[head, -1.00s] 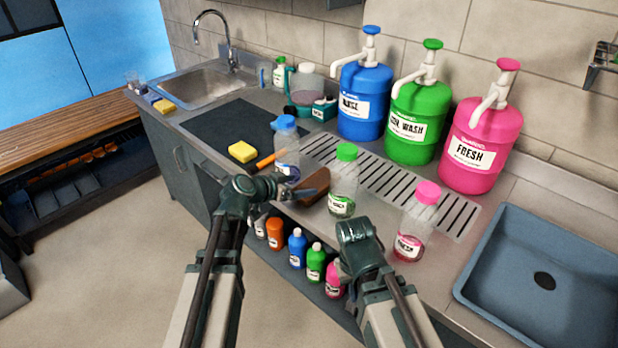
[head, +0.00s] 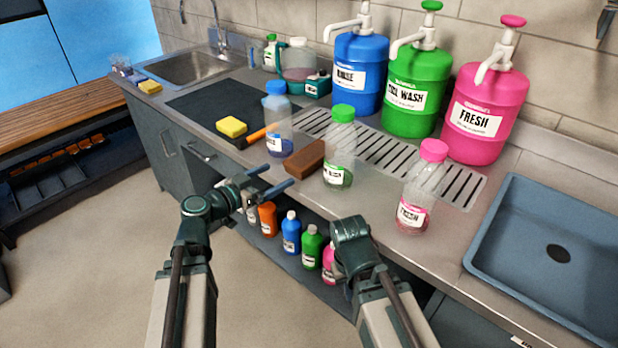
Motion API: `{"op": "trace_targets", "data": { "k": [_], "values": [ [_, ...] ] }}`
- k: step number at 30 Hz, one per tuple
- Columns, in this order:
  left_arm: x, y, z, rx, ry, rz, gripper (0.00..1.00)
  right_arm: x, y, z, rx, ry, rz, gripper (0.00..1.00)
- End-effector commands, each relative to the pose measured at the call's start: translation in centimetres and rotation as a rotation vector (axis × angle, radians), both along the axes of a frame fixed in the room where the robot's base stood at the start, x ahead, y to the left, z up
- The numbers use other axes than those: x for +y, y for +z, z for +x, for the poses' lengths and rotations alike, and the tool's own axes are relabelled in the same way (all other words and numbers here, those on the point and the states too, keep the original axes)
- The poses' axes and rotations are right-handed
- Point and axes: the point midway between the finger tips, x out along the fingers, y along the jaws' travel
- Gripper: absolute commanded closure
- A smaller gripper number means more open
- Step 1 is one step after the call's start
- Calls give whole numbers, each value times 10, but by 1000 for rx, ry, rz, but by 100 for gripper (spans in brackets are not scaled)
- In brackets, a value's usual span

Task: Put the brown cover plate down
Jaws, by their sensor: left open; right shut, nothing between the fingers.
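The brown cover plate (head: 306,160) lies on the steel counter near its front edge, between the blue-capped bottle (head: 278,120) and the green-capped bottle (head: 340,148). My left gripper (head: 274,178) is open and empty. Its two fingers point toward the plate from the front left, apart from it. My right gripper (head: 350,230) is shut with nothing in it, in front of the counter edge and below the green-capped bottle. Its fingertips are hard to make out.
A pink-capped bottle (head: 420,190) stands on the right of the counter. Blue (head: 360,75), green (head: 415,90) and pink (head: 487,112) pump jugs stand behind the slotted drain. A yellow sponge (head: 231,127) lies on the dark mat. Several small bottles stand on the shelf below.

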Motion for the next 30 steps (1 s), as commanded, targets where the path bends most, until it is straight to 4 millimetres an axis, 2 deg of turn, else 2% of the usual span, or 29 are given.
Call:
{"op": "trace_targets", "data": {
  "k": [1,3,12,24,30],
  "values": [
    [3,-13,-5,-23,5,-15,0,0,-18,0,0,0,0,100],
    [7,-12,-8,-50,10,-31,0,0,-25,0,0,0,0,100],
    [9,-7,-8,-83,13,-49,0,0,-28,0,0,0,0,100],
    [-30,-11,48,-82,12,-49,0,0,-32,0,0,0,0,100],
    [-40,-12,60,-82,14,-49,0,0,-32,0,0,0,0,100]
  ]
}}
